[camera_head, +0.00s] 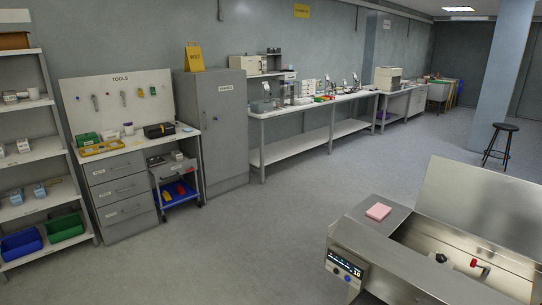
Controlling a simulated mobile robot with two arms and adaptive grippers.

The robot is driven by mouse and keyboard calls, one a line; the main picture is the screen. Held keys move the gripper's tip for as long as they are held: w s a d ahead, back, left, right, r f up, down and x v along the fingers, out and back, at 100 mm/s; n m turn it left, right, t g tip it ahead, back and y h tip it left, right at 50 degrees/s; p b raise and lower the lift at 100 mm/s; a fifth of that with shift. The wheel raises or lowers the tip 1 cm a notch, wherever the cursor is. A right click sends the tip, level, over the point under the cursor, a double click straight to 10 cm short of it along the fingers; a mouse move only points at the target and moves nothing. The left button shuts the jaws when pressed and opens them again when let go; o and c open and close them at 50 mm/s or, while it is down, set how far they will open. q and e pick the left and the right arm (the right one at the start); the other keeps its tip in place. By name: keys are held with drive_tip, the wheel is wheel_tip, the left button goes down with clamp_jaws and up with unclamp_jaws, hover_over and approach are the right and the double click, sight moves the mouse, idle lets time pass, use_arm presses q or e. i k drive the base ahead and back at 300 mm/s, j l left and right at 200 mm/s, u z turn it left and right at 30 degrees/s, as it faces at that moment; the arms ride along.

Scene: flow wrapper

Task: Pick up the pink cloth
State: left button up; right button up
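The pink cloth (378,211) is a small, flat, folded square. It lies on the bare steel top at the left end of the flow wrapper (366,232), in the lower right of the head view. Nothing covers it. Neither of my grippers shows in the head view.
The wrapper's lid (480,205) stands raised behind its open trough, right of the cloth. A control panel (345,268) is on its front. Shelves (35,157), a tool bench (125,150), a grey cabinet (222,130) and a long workbench (310,105) line the wall. The floor between is clear.

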sight(378, 212)
drive_tip(key=z, duration=1)
